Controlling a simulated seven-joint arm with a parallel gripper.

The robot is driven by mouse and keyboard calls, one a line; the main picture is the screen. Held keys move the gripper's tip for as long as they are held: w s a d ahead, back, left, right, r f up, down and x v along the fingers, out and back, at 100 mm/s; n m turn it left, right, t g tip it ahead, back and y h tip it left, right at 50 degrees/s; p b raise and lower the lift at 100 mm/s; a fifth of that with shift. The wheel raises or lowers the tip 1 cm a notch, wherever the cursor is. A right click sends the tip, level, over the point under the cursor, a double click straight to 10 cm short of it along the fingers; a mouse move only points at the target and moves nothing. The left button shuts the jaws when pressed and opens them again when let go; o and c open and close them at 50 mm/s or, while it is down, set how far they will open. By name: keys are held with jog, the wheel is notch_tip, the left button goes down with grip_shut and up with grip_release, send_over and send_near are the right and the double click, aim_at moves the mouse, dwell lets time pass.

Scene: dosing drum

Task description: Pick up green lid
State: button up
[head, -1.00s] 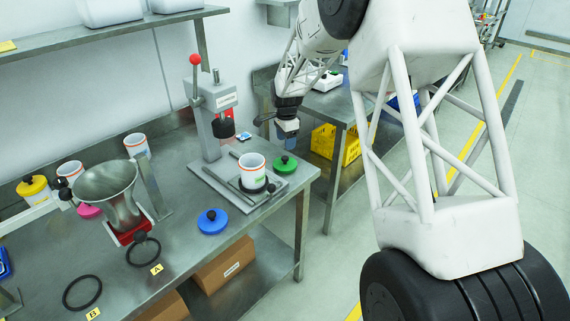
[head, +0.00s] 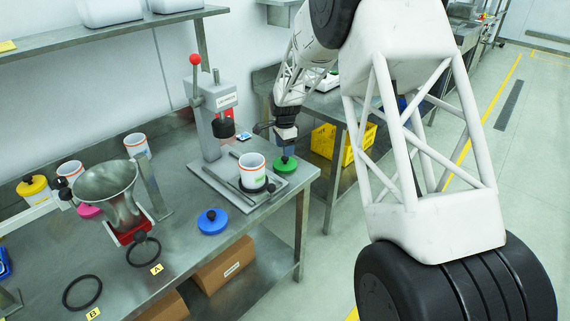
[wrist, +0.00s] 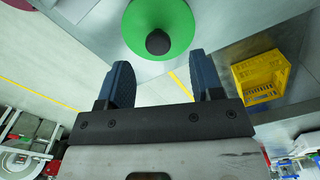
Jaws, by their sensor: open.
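The green lid (head: 285,166) lies on the right end of the metal bench, beside the press base. In the wrist view the green lid (wrist: 160,22) shows its round top with a dark knob (wrist: 158,42) at its centre. My gripper (head: 286,146) is directly above the lid in the head view. In the wrist view my gripper (wrist: 160,85) has its two dark fingers spread wide with nothing between them. The knob appears just beyond the fingertips, apart from them.
A white cup (head: 252,172) stands on the press base just left of the green lid. The press (head: 215,115) rises behind it. A blue lid (head: 212,221) lies farther forward. A yellow crate (head: 340,143) sits beyond the bench, and the floor at right is open.

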aim_at(285, 162)
jog(key=shift+f, duration=0.15)
jog(key=shift+s+f, duration=0.1)
jog(key=shift+f, duration=2.35)
jog(key=c, duration=1)
